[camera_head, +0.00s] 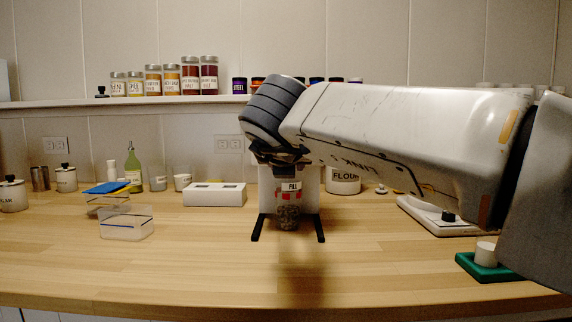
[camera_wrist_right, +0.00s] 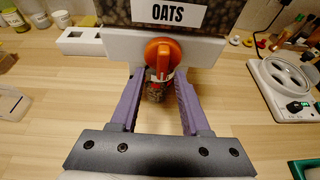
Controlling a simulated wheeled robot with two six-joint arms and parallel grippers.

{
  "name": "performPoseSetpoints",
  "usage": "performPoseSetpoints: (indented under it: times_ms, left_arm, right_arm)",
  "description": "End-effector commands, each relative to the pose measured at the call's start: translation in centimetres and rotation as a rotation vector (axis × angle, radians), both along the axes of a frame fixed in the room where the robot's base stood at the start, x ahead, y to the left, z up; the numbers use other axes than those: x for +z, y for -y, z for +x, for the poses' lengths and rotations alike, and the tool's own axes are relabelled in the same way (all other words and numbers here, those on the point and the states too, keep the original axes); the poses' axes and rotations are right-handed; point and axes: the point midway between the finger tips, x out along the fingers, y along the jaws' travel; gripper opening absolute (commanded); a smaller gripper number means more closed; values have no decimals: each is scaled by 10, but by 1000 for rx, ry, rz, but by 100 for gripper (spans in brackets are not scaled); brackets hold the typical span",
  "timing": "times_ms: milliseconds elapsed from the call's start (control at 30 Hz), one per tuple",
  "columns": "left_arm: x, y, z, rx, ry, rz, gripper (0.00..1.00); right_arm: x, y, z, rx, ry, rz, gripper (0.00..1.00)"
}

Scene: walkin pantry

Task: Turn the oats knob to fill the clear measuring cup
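The round orange oats knob (camera_wrist_right: 163,54) is on the front of a white dispenser, below the OATS label (camera_wrist_right: 180,13), in the right wrist view. Its raised grip looks about upright. My right gripper (camera_wrist_right: 160,74) is open, with a purple finger on either side just below the knob. I cannot tell whether a tip touches it. The clear measuring cup (camera_head: 289,217) stands under the dispenser with brownish oats in it and red marks near a FILL label (camera_head: 291,186). It shows partly between the fingers (camera_wrist_right: 154,91). The knob is hidden in the head view. My left gripper is out of view.
Black stand feet (camera_head: 257,228) flank the cup. A white block (camera_head: 214,194), clear bins (camera_head: 126,224) and jars stand to the left. A white scale (camera_wrist_right: 283,88) and a green tray (camera_head: 488,268) stand to the right. The counter's front middle is clear.

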Motion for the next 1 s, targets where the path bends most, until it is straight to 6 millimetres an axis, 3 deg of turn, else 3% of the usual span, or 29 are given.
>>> performPoseSetpoints:
  times_ms: [267,700,1000]
  left_arm:
    - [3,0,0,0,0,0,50]
    - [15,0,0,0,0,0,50]
    - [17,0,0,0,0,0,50]
  right_arm:
    - [6,-1,-11,2,0,1,46]
    - [36,-4,-84,4,-1,0,46]
    - [40,-3,-97,0,0,0,46]
